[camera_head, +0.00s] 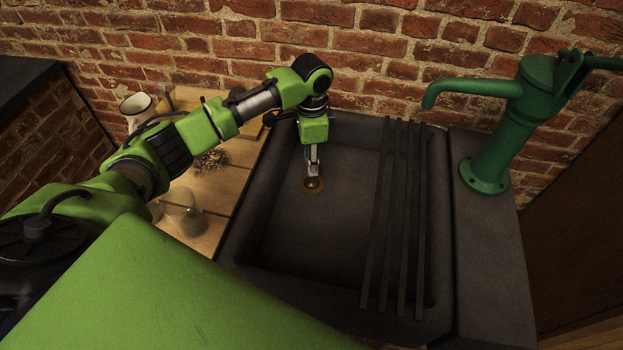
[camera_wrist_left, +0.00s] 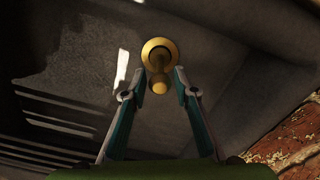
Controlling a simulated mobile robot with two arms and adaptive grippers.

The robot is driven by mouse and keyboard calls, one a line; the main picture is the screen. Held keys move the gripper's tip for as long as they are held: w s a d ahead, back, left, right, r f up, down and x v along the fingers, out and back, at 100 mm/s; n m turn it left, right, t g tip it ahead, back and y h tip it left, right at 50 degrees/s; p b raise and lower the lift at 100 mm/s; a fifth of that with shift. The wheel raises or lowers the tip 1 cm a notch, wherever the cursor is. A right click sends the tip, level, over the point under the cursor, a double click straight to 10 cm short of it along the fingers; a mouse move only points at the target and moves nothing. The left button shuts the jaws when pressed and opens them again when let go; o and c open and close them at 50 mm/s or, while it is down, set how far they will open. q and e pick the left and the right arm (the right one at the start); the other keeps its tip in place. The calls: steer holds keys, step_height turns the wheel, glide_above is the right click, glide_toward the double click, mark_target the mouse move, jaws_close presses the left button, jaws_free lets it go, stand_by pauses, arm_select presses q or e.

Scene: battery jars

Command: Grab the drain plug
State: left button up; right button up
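The drain plug is a small brass-coloured disc with a knob, in the floor of the dark stone sink; it shows in the head view (camera_head: 313,184) and at the centre top of the left wrist view (camera_wrist_left: 160,50). My left gripper (camera_head: 313,170) points down just above the plug. In the left wrist view the gripper's two fingers (camera_wrist_left: 160,82) are apart, one on each side of the plug's knob, with gaps visible between them and the knob. Whether a fingertip touches the plug cannot be told. My right gripper is not in view.
The sink's rim (camera_head: 250,210) surrounds the plug. Dark bars (camera_head: 400,220) span the sink's right side. A green hand pump (camera_head: 500,140) stands right of it. A wooden counter (camera_head: 225,190) on the left holds a glass jar (camera_head: 184,215) and a white mug (camera_head: 137,108). A brick wall is behind.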

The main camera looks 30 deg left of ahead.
mark_target(312, 186)
arm_select(q)
steer(key=shift+f, duration=3.45)
steer(key=shift+r, duration=0.1)
jaws_close()
